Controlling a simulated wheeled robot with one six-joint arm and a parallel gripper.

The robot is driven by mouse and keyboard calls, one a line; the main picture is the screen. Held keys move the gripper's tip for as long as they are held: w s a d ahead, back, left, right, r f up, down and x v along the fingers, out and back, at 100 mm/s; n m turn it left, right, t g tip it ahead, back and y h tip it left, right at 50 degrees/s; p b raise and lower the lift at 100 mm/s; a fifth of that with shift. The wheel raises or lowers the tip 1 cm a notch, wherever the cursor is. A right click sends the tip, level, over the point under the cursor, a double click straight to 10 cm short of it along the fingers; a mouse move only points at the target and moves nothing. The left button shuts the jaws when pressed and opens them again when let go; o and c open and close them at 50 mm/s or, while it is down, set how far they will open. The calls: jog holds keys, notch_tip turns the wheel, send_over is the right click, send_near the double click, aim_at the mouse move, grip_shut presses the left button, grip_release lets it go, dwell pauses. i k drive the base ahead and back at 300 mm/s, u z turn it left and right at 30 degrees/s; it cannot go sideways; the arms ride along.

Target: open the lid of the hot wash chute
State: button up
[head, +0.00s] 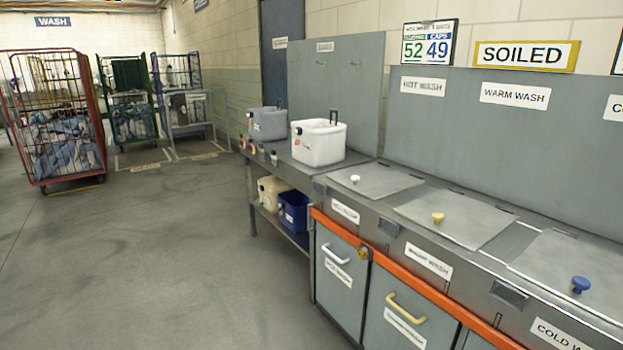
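The hot wash lid (375,182) is a flat grey metal panel in the counter top, below the wall sign "HOT WASH" (423,87). It lies level with the counter and looks closed. A small white knob (355,180) stands near its front left edge. A small white label (345,212) is on the counter front below it, too blurred to read surely. My gripper is not in view.
The warm wash lid (455,218) with a cream knob and a lid with a blue knob (580,284) lie to the right, both flat. A white tub (319,144) stands on the left bench. Wheeled cages, including a red one (60,120), stand far left. The floor (150,270) is clear.

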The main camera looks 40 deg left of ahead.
aim_at(375, 182)
jog(key=u, duration=1.7)
jog(key=i, duration=1.5)
jog(key=u, duration=0.35)
jog(key=i, duration=1.4)
jog(key=z, duration=0.75)
jog(key=i, duration=0.4)
jog(key=z, duration=0.2)
